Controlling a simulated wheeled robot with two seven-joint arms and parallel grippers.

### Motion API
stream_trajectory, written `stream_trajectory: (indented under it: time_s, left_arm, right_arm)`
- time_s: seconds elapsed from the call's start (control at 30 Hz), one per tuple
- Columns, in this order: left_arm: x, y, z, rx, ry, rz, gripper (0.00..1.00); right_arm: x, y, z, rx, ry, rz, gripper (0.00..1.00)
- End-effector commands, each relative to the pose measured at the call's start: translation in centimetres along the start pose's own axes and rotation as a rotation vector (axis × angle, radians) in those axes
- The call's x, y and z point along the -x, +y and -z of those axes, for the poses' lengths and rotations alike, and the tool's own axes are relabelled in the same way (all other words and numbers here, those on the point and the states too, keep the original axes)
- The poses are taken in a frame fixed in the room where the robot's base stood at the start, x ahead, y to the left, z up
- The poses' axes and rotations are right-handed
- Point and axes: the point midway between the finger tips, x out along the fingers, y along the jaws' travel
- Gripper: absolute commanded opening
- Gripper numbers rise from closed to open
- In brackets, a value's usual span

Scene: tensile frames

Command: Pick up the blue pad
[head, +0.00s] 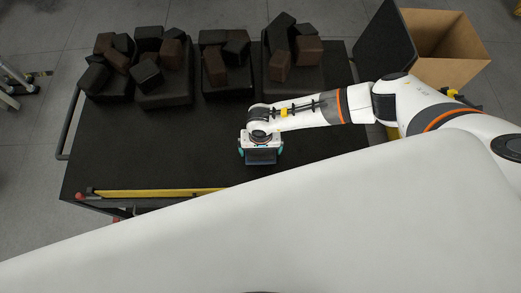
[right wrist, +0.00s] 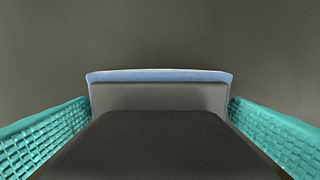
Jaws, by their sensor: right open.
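A pad with a pale blue far edge (right wrist: 160,76) and a grey face shows in the right wrist view, between the two teal fingers of my right gripper (right wrist: 160,104). The fingers stand open on either side of it; whether they touch it I cannot tell. A dark block shape fills the lower middle of that view. In the head view my right gripper (head: 261,153) points down over the black table top (head: 190,160), near its front middle. The gripper largely hides the pad there. My left gripper is out of view.
Several dark bins (head: 167,98) heaped with black and brown blocks line the back of the table. A yellow bar (head: 150,193) runs along the front edge. An open cardboard box (head: 445,35) stands at the back right. The table's left middle is clear.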

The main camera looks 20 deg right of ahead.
Motion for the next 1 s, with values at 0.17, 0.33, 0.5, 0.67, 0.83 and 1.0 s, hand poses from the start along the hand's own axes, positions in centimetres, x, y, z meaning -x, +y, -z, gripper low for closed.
stream_trajectory:
  time_s: [0.17,0.33,0.5,0.67,0.83,1.0]
  left_arm:
    - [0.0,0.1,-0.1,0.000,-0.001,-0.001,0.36]
    - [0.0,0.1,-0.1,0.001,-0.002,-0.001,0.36]
    - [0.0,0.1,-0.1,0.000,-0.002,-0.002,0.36]
    - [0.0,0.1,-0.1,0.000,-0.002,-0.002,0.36]
    - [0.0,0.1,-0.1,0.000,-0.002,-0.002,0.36]
    - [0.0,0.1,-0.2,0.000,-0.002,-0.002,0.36]
  right_arm:
    - [-0.4,0.0,0.0,0.000,0.000,-0.001,1.00]
    - [-0.4,0.0,0.0,0.000,0.000,-0.001,0.90]
    - [-0.4,0.0,0.0,-0.001,0.000,-0.001,0.66]
    - [-0.3,0.0,0.0,-0.001,0.000,-0.001,0.66]
    - [0.9,0.1,-0.1,0.000,-0.001,-0.004,0.66]
    - [4.2,0.1,-0.1,0.000,-0.002,-0.005,0.66]
